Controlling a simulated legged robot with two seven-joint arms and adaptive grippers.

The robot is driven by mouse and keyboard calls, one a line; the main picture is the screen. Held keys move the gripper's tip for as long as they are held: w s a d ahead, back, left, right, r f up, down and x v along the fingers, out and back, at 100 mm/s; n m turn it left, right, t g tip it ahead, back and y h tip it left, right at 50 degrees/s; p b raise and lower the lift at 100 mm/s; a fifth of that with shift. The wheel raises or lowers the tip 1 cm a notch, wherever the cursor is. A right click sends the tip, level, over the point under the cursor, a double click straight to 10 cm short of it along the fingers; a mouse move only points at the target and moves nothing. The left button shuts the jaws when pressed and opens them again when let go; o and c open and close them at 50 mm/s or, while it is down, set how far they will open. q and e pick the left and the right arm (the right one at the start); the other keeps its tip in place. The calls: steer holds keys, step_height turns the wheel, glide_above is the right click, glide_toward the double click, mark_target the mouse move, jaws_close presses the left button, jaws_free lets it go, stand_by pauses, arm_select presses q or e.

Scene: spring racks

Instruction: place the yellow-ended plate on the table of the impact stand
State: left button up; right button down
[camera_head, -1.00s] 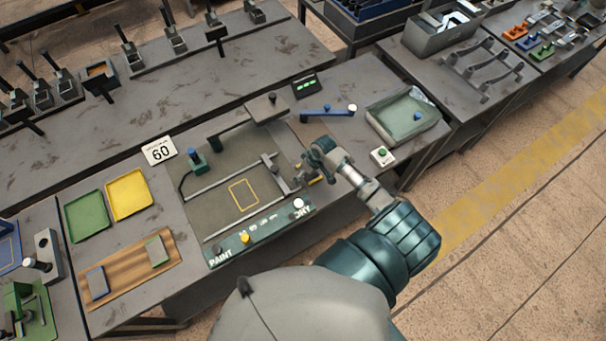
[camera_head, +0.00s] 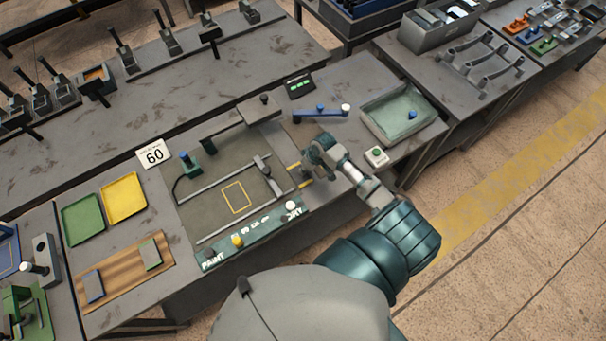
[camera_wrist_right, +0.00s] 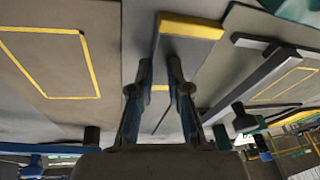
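A grey plate with a yellow end (camera_wrist_right: 190,26) lies at the top middle of the right wrist view. A second yellow strip shows between my fingers. My right gripper (camera_wrist_right: 158,65) points toward the plate, its two fingers apart with a narrow gap; I see no firm grip. In the head view the right gripper (camera_head: 312,160) is low over the bench, beside small yellow marks. A mat with a yellow outline (camera_head: 236,197) and rails lies to its left. I cannot tell which fixture is the impact stand. My left gripper is out of view.
A blue lever (camera_head: 320,111), a grey-green tray (camera_head: 398,116) and a green-button box (camera_head: 376,156) stand right of the mat. A yellow tray (camera_head: 124,197), a green tray (camera_head: 83,220) and a wooden board (camera_head: 122,269) are at the left.

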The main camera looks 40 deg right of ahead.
steer(key=shift+s+a+f, duration=0.3)
steer(key=shift+s+f, duration=0.3)
steer(key=shift+f, duration=0.3)
steer(key=shift+a, duration=0.1)
steer(key=shift+w+a+r, duration=0.1)
steer(key=shift+w+a, duration=0.1)
steer(key=shift+a, duration=0.2)
steer(key=shift+w+r, duration=0.1)
steer(key=shift+r, duration=0.15)
step_height(320, 180, up, 10)
steer(key=shift+w+d+f, duration=0.15)
steer(key=shift+w+d, duration=0.2)
steer(key=c, duration=1.8)
jaws_free()
steer(key=shift+w, duration=0.1)
steer(key=o, duration=1.4)
steer(key=shift+a, duration=0.1)
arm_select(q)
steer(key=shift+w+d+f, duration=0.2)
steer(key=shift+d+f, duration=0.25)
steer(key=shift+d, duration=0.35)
